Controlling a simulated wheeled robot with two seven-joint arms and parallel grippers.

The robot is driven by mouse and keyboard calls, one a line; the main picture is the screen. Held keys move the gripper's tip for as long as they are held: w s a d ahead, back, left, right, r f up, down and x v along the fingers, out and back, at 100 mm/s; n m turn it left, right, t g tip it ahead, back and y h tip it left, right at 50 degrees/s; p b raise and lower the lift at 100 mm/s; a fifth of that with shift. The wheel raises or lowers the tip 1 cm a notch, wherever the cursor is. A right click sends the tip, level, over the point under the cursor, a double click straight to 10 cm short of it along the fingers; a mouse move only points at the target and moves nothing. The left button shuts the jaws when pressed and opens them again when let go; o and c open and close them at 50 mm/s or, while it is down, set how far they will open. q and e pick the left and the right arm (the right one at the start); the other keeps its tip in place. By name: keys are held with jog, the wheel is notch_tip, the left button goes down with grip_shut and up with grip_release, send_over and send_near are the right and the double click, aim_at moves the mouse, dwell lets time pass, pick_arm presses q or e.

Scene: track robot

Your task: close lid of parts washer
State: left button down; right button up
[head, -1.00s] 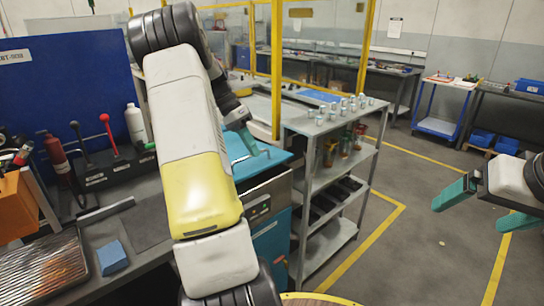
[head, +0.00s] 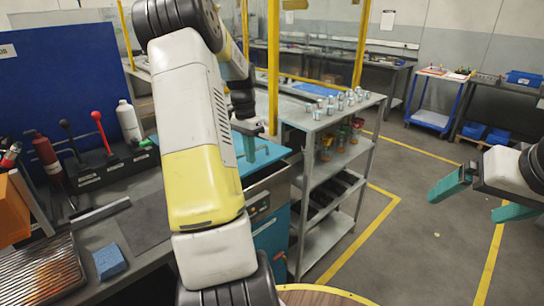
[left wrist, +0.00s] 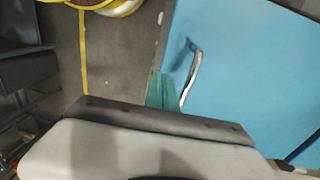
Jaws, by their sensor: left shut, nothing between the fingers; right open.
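The parts washer (head: 270,237) is a blue and grey cabinet, partly behind my left arm. Its blue lid (head: 276,153) looks nearly flat over the top; I cannot tell if it is fully down. The lid (left wrist: 250,75) fills the right of the left wrist view, with a metal handle (left wrist: 190,78) near its edge. My left gripper (head: 252,149) is shut and empty, over the lid. Its teal fingers (left wrist: 161,90) show beside the handle; contact is unclear. My right gripper (head: 478,197) is open and empty at the right, away from the washer.
A grey shelf rack (head: 330,190) with small metal parts stands right of the washer. A bench at the left holds a blue sponge (head: 110,262), bottles and a blue panel (head: 65,85). The floor (head: 425,225) at the right is open.

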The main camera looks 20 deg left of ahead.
pick_arm(q)
jog(key=shift+d+f, duration=0.15)
jog(key=shift+f, duration=1.1)
jog(key=shift+y, duration=0.3)
jog(key=f, duration=0.4)
jog(key=d+f, duration=0.1)
jog(key=f, duration=0.1)
jog(key=shift+s, duration=0.25)
jog(key=shift+s+f, duration=0.2)
jog(key=shift+f, duration=0.2)
jog(key=shift+w+r, duration=0.15)
jog(key=shift+r, duration=0.4)
notch_tip(320, 180, up, 14)
jog(key=shift+r, duration=0.2)
